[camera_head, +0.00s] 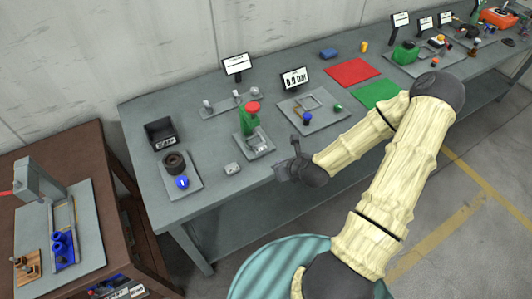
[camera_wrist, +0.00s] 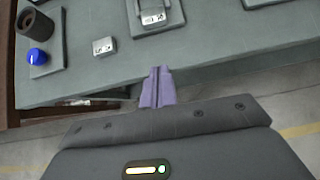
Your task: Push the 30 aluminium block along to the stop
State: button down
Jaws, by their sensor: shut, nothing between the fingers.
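A small silver block with dark marking (camera_head: 232,168) sits on the bench near its front edge; it also shows in the wrist view (camera_wrist: 104,46). Another marked pale block (camera_head: 258,144) lies on the base of the green press (camera_head: 250,121), and shows at the top of the wrist view (camera_wrist: 153,18). I cannot read the number on either block. My gripper (camera_head: 281,173) is at the bench's front edge, right of the loose block and apart from it. In the wrist view its fingers (camera_wrist: 157,88) are together and empty. I cannot make out which part is the stop.
A plate with a dark cylinder (camera_head: 175,162) and a blue knob (camera_head: 182,182) stands to the left, with a black bin (camera_head: 160,133) behind. A plate with a square frame (camera_head: 312,108) lies to the right. Bare bench surrounds the loose block.

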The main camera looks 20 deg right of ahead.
jog(key=p, duration=0.3)
send_near(263, 152)
notch_tip(263, 152, down, 4)
jog(key=shift+w+a+f, duration=0.1)
jog(key=shift+a, duration=0.05)
jog(key=shift+w+a+p, duration=0.15)
jog(key=shift+w+p, duration=0.25)
jog(key=shift+w, duration=0.2)
jog(key=shift+w+a+p, duration=0.15)
jog(key=shift+w+p, duration=0.2)
jog(key=shift+w, duration=0.25)
jog(key=shift+w+a+f, duration=0.1)
jog(key=shift+w+a, duration=0.05)
jog(key=shift+w, duration=0.5)
